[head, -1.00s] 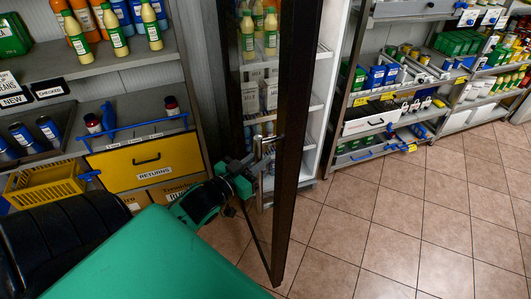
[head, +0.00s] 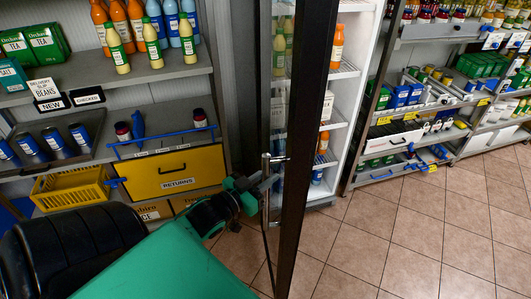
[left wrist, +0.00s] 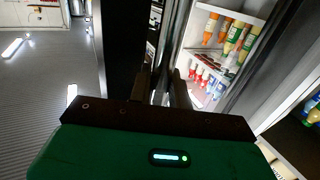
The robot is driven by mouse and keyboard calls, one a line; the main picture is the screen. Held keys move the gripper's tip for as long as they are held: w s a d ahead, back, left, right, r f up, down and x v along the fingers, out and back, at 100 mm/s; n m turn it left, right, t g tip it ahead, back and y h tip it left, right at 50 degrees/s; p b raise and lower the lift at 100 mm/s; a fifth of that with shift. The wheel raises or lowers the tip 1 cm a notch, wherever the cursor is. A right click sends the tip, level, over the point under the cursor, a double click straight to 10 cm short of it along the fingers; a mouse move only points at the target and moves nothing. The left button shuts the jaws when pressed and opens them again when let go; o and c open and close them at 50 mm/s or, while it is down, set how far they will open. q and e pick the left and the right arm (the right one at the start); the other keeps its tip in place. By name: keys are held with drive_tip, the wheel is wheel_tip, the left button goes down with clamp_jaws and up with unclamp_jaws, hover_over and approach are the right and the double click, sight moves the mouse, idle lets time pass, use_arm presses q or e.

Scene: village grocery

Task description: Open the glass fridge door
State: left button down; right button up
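The fridge's glass door, with its dark frame (head: 310,130), stands partly open and seen nearly edge-on in the head view. Its metal bar handle (head: 265,205) is upright on the door's left side. My left gripper (head: 262,184) reaches in from the left and is at this handle, its fingers around the bar. The white fridge interior (head: 345,90) shows right of the frame. My right gripper is not in view.
Left of the door, a shelf unit holds bottles, tea boxes, a yellow basket (head: 72,187) and a yellow returns drawer (head: 170,172). Stocked shelves (head: 415,110) stand right of the fridge. The tiled floor (head: 430,230) in front is clear.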

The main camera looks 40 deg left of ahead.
use_arm(q)
drive_tip(key=c, duration=1.3)
unclamp_jaws()
drive_tip(key=shift+c, duration=0.2)
drive_tip(key=s+a+b, duration=0.1)
drive_tip(key=s+b, duration=0.4)
drive_tip(key=s, duration=0.8)
drive_tip(key=shift+s+a, duration=0.3)
drive_tip(key=shift+a, duration=0.05)
